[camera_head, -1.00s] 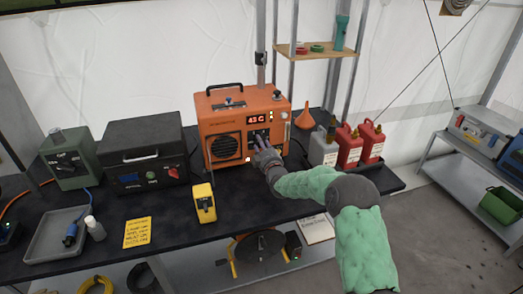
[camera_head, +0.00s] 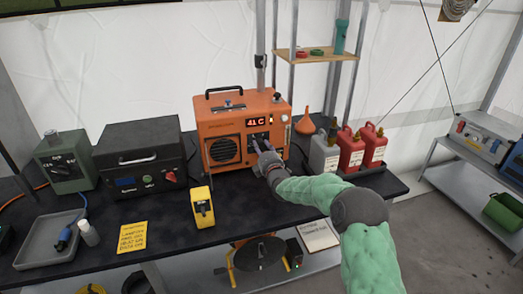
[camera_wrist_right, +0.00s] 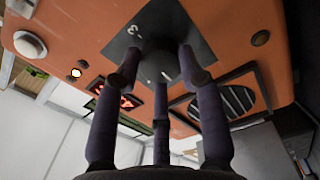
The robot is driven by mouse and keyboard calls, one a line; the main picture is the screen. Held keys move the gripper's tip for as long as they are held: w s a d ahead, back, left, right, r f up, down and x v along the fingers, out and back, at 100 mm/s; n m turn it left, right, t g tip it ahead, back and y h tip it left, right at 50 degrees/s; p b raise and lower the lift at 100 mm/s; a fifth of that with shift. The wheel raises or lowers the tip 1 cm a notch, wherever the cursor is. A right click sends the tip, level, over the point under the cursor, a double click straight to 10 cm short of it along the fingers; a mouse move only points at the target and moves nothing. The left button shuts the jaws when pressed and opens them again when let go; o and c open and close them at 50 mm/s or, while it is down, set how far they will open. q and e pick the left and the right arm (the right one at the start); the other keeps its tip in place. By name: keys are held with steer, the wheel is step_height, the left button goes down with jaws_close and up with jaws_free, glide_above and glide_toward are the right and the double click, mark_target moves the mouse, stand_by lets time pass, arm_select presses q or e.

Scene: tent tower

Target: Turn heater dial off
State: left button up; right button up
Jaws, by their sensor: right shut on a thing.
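The orange heater (camera_head: 228,117) stands on the black table with a lit red display (camera_head: 258,121) that seems to read 41 C. Its dark dial (camera_wrist_right: 160,62) shows in the right wrist view on a dark square plate, with numbers partly hidden. My right gripper (camera_head: 262,150) is at the heater's front, and its fingers (camera_wrist_right: 160,75) are shut around the dial. In the head view the gripper hides the dial. My left gripper is not in view.
Red canisters (camera_head: 349,150) and a grey canister (camera_head: 323,155) stand right of the heater, near my right arm. An orange funnel (camera_head: 305,124) is behind them. A yellow meter (camera_head: 202,207) and a black case (camera_head: 139,158) are to the left.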

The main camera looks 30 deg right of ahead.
stand_by(0.4)
steer(key=o, duration=1.2)
steer(key=shift+a, duration=0.1)
steer(key=shift+c, duration=0.2)
steer(key=v, duration=1.2)
steer(key=shift+r, duration=0.15)
